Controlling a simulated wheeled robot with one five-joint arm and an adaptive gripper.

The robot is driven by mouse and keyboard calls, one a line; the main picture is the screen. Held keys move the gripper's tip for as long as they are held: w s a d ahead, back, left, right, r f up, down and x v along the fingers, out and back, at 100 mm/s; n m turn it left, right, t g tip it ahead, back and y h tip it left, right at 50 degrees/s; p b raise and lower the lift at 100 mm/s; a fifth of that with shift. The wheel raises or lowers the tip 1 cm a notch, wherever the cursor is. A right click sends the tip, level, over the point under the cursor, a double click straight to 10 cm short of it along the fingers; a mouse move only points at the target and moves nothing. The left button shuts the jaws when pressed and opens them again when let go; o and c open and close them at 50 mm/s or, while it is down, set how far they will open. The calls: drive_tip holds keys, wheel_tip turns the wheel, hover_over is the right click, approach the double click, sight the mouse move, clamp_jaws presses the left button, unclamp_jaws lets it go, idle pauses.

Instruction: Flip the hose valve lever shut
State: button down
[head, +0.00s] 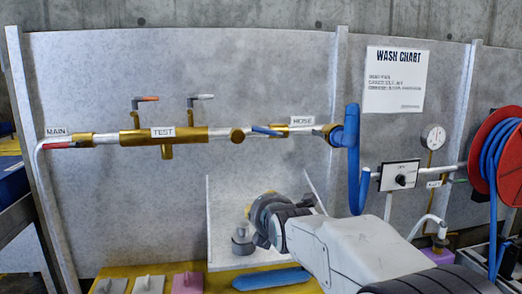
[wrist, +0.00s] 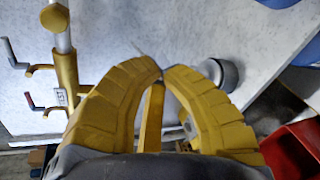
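The hose valve lever (head: 267,131) is a short blue bar on the pipe, left of the HOSE label (head: 302,120). It lies roughly along the pipe, tilted slightly. My gripper's yellow fingers (wrist: 163,72) curve together in the wrist view, tips meeting with nothing visible between them. In the head view my arm reaches in from the lower right. My gripper is well below the pipe, apart from the lever, and largely hidden by my own wrist. The hose lever cannot be made out in the wrist view.
The MAIN lever (head: 60,145) is red, at the pipe's left end. Two levers (head: 147,99) stand above the TEST section (head: 163,132). A blue hose (head: 352,160) hangs right of the valve. A grey cylinder (head: 243,240) stands below. A red bin (wrist: 295,150) lies right.

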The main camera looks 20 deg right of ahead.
sight(266, 130)
drive_tip(key=shift+w+d+r+n+t+h+p, duration=0.55)
drive_tip(key=shift+w+d+r+n, duration=0.75)
drive_tip(key=shift+w+r, duration=1.05)
drive_tip(key=shift+w+d+r+n+t+h+p, duration=0.1)
drive_tip(key=shift+w+d+r+n+t+p, duration=0.25)
drive_tip(key=shift+w+d+r+n+t, duration=1.85)
drive_tip(key=shift+w+d+r+n+g+h+p, duration=0.1)
drive_tip(key=shift+w+r+n+g+h+p, duration=0.75)
drive_tip(key=shift+w, duration=2.9)
drive_tip(key=shift+r+m+y+b, duration=0.25)
drive_tip(key=shift+m+y+b, duration=0.15)
drive_tip(key=shift+y, duration=0.3)
drive_tip(key=shift+a+r+m, duration=0.1)
drive_tip(key=shift+r+m, duration=0.1)
drive_tip(key=shift+m, duration=0.45)
drive_tip(key=shift+r+m, duration=0.1)
drive_tip(key=shift+m, duration=0.2)
